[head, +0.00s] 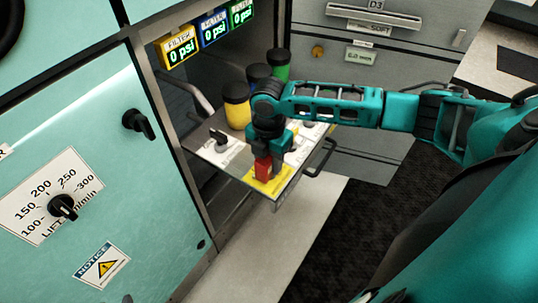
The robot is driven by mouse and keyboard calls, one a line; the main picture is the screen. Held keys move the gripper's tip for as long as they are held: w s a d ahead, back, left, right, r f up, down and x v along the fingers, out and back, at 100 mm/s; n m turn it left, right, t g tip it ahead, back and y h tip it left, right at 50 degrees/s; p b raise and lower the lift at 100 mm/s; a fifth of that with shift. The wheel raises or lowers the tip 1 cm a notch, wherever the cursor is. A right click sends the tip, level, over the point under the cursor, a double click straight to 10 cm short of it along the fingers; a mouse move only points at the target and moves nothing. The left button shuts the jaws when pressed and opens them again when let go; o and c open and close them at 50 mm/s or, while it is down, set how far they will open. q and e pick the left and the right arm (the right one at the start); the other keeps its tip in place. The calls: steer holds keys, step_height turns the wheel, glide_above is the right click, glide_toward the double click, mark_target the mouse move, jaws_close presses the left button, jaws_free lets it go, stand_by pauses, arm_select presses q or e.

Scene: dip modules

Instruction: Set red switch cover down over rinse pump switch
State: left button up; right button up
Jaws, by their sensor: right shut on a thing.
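The red switch cover (262,169) shows as a small red block at the front of the pulled-out panel, over a yellow label (267,182). My right gripper (265,157) points down and is shut on the cover from above. I cannot tell whether the cover is fully down or slightly raised. The rinse pump switch cannot be made out; the cover and gripper hide that spot. My left gripper is not in view.
The panel (230,163) carries a black knob (218,137) at its left. Yellow (236,110), blue and green filter canisters stand behind it. A dark handle (321,160) is on its right edge. A teal cabinet front (75,130) fills the left.

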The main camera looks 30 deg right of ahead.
steer(key=shift+f, duration=0.45)
steer(key=shift+f, duration=0.15)
stand_by(0.4)
steer(key=shift+f, duration=0.2)
stand_by(0.4)
steer(key=o, duration=1.2)
steer(key=shift+c, duration=0.2)
steer(key=shift+r, duration=0.1)
step_height(320, 180, up, 12)
steer(key=p, duration=0.2)
steer(key=shift+p, duration=0.35)
steer(key=shift+r, duration=0.4)
